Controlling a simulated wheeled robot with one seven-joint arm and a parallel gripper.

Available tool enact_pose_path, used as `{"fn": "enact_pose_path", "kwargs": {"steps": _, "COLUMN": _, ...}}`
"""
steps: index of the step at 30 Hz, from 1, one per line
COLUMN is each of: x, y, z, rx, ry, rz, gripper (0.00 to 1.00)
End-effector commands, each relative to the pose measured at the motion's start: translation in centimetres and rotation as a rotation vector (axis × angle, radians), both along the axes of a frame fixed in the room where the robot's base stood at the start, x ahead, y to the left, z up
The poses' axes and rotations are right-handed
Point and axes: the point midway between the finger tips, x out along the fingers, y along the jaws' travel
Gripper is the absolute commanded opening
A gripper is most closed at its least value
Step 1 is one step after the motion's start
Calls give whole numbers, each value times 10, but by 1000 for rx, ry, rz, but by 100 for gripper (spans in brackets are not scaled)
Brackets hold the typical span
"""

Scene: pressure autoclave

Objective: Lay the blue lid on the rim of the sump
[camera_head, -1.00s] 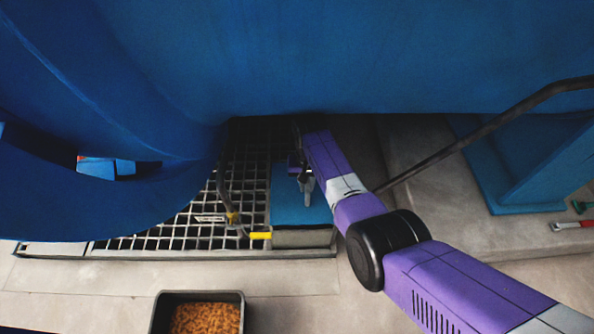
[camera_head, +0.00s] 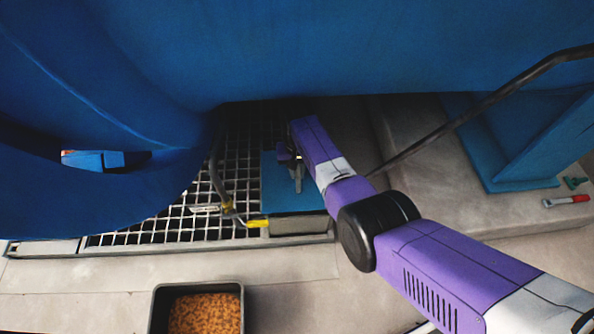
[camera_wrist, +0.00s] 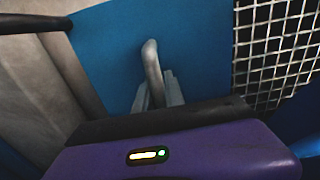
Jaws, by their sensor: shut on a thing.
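The blue lid (camera_head: 274,195) is a flat square plate with a grey upright handle, over the right end of the floor grating. My gripper (camera_head: 296,180) is shut on the lid's handle (camera_wrist: 152,70), in the middle of the plate. In the wrist view the lid (camera_wrist: 110,60) fills the centre. The grey front of what seems to be the sump (camera_head: 298,226) shows just below the lid's front edge. The lid hides the sump's opening and most of its rim. I cannot tell whether the lid touches the rim or hovers just above it.
A large blue vessel (camera_head: 350,60) overhangs the area. The grating (camera_head: 180,215) lies left, with a hose and yellow-handled valve (camera_head: 257,223) beside the lid's front left corner. A dark bar (camera_head: 480,108) slants at right. A tray of brown pellets (camera_head: 153,310) stands in front.

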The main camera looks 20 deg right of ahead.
Motion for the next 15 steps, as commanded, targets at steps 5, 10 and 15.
{"fn": "enact_pose_path", "kwargs": {"steps": 5, "x": 2, "y": 0, "z": -16, "rx": 0, "ry": -4, "rz": 0, "gripper": 0}}
{"fn": "enact_pose_path", "kwargs": {"steps": 10, "x": 2, "y": 0, "z": -29, "rx": 0, "ry": -4, "rz": 0, "gripper": 0}}
{"fn": "enact_pose_path", "kwargs": {"steps": 15, "x": 2, "y": 0, "z": -36, "rx": 0, "ry": -4, "rz": 0, "gripper": 0}}
